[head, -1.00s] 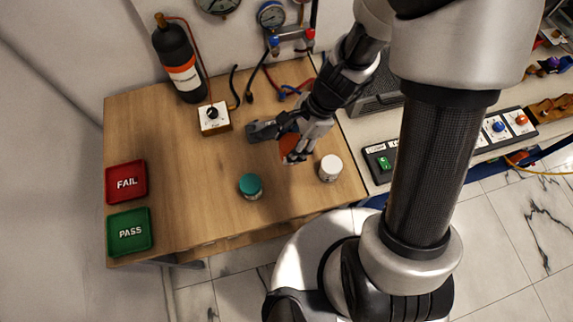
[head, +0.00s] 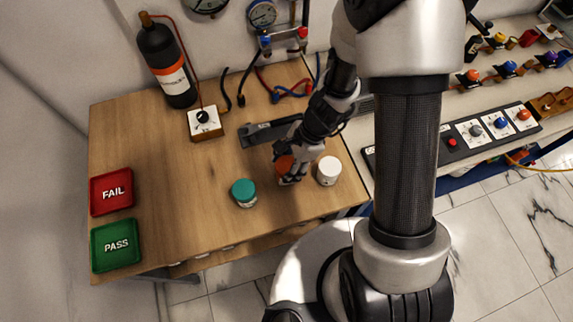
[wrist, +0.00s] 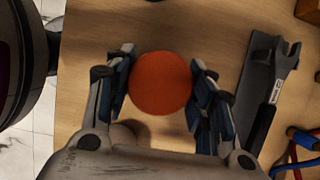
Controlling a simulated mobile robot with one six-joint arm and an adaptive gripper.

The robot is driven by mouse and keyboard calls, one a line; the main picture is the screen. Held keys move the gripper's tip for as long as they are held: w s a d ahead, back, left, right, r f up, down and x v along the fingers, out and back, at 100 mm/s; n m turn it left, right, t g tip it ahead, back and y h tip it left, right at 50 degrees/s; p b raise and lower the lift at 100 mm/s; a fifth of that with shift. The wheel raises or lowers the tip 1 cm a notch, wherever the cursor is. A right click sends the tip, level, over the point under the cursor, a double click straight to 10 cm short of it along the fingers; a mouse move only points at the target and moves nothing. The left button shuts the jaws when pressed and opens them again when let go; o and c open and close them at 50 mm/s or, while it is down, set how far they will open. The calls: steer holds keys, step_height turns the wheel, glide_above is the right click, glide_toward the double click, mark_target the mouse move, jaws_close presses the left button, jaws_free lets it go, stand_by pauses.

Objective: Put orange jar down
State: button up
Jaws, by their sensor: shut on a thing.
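The orange jar (wrist: 160,83) sits between the two fingers of my gripper (wrist: 160,85) in the wrist view, its round orange top facing the camera. In the head view the orange jar (head: 284,168) is partly hidden by my gripper (head: 290,175), which is shut on it. The jar is between the teal jar (head: 244,192) on its left and the white jar (head: 328,171) on its right. I cannot tell whether its base touches the wooden table (head: 190,225).
A dark grey tool or stand (head: 268,133) lies just behind my gripper. A box with a black knob (head: 204,122) and a black bottle (head: 170,70) stand at the back left. Red FAIL (head: 111,191) and green PASS (head: 117,245) trays lie at the left edge. The table's middle left is clear.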

steer(key=shift+f, duration=0.15)
steer(key=o, duration=1.2)
steer(key=shift+o, duration=0.2)
